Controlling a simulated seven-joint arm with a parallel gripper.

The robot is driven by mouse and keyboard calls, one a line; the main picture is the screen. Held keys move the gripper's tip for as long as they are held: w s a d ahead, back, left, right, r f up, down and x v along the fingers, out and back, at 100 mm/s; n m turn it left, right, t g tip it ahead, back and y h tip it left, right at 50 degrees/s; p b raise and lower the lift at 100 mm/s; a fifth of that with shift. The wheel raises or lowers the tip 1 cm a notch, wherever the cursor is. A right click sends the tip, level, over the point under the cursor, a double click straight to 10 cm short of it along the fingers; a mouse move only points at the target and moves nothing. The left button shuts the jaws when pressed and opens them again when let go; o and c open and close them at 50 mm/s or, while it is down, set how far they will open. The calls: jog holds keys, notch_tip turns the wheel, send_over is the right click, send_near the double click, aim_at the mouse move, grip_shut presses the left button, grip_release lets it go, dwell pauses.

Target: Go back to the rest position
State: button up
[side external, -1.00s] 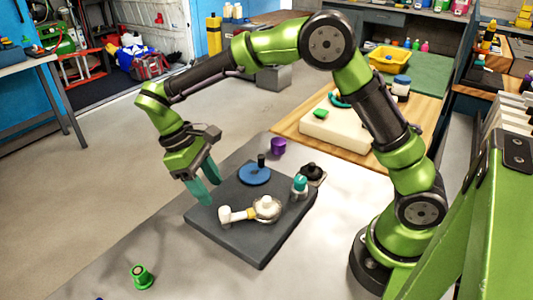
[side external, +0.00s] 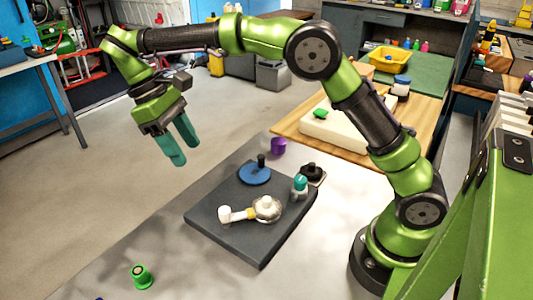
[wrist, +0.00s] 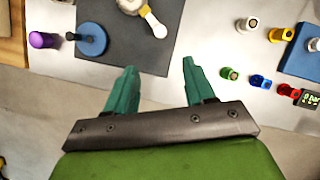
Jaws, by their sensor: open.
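My gripper (side external: 179,147) is raised in the air to the left of the dark grey board, with its teal fingers apart and nothing between them. In the wrist view my gripper (wrist: 157,80) also shows both fingers spread and empty. The dark grey board (side external: 235,241) lies on the light table. On it are a blue disc with a black knob (side external: 255,175), a silver round piece with a white-ended handle (side external: 266,208) and a teal-topped piece (side external: 299,186).
A green cylinder (side external: 141,277) stands on the table at the front left. A purple cup (side external: 278,146) and a black-knobbed piece (side external: 312,171) are near the board's back. The wrist view shows yellow (wrist: 281,34), blue (wrist: 260,81) and red (wrist: 289,90) pieces beside a blue block (wrist: 300,55).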

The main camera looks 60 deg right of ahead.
jog(key=s+d+r+m+t+y, duration=0.1)
jog(key=s+d+m+t, duration=0.3)
jog(key=s, duration=0.5)
jog(key=s+d+r+m+t+y, duration=0.1)
jog(key=s+d+m+t+y, duration=0.1)
jog(key=s+d+m+t, duration=0.2)
jog(key=s+d+t, duration=0.3)
jog(key=s+d, duration=0.1)
jog(key=s, duration=0.1)
jog(key=shift+d+y, duration=0.2)
jog(key=shift+y, duration=0.1)
jog(key=shift+r, duration=0.1)
